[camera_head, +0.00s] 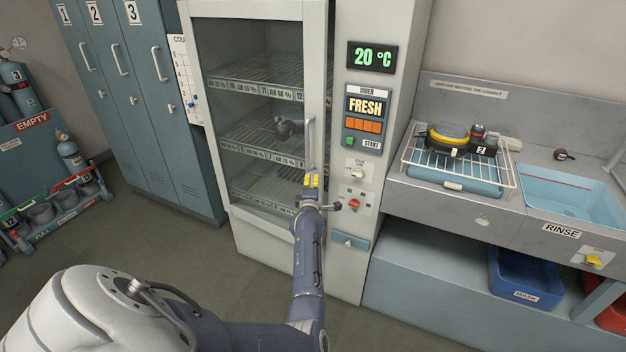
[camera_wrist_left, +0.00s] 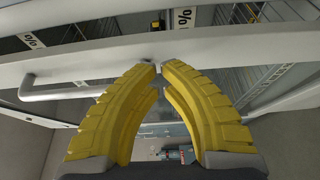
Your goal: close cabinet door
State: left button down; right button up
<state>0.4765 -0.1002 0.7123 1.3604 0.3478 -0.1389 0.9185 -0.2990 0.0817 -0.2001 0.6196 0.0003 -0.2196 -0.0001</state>
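The cabinet door (camera_head: 318,60) is a tall glass panel in a pale frame, with shelves visible behind it. Its upright bar handle (camera_head: 309,140) is on the right side. The door looks shut or nearly shut; I cannot tell if a gap remains. My left gripper (camera_head: 312,180) is at the door's right edge, just below the handle. In the left wrist view its yellow fingers (camera_wrist_left: 160,66) have their tips together against or close to the door frame (camera_wrist_left: 225,50), with nothing clearly held. The handle (camera_wrist_left: 62,91) lies left of the fingers there. My right gripper is not visible.
A control panel (camera_head: 366,105) with a red knob (camera_head: 354,203) stands right of the door. Blue lockers (camera_head: 130,75) are on the left. A counter with a rack (camera_head: 455,183) and a rinse basin (camera_head: 570,190) is on the right. Floor in front is open.

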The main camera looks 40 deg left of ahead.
pick_arm(q)
jog(key=c, duration=2.1)
grip_release()
jog(key=v, duration=0.5)
jog(key=shift+w+f, duration=0.15)
jog(key=shift+f, duration=0.05)
jog(key=shift+c, duration=0.2)
jog(key=shift+m, duration=0.6)
jog(key=s+a, duration=0.1)
jog(key=s+a+f, duration=0.1)
jog(key=s, duration=0.1)
jog(key=shift+a+f, duration=0.3)
jog(key=shift+f, duration=0.05)
grip_shut()
jog(key=s+a+m+t+h, duration=0.1)
jog(key=s+a+m+h, duration=0.15)
jog(key=a+m, duration=0.45)
jog(key=m+t+h, duration=0.2)
jog(key=m+h, duration=0.3)
jog(key=m, duration=1)
send_near(312, 178)
jog(key=w, duration=0.2)
jog(key=w+r, duration=0.1)
jog(key=w, duration=0.5)
jog(key=shift+w+a+r, duration=0.15)
jog(key=shift+r, duration=0.05)
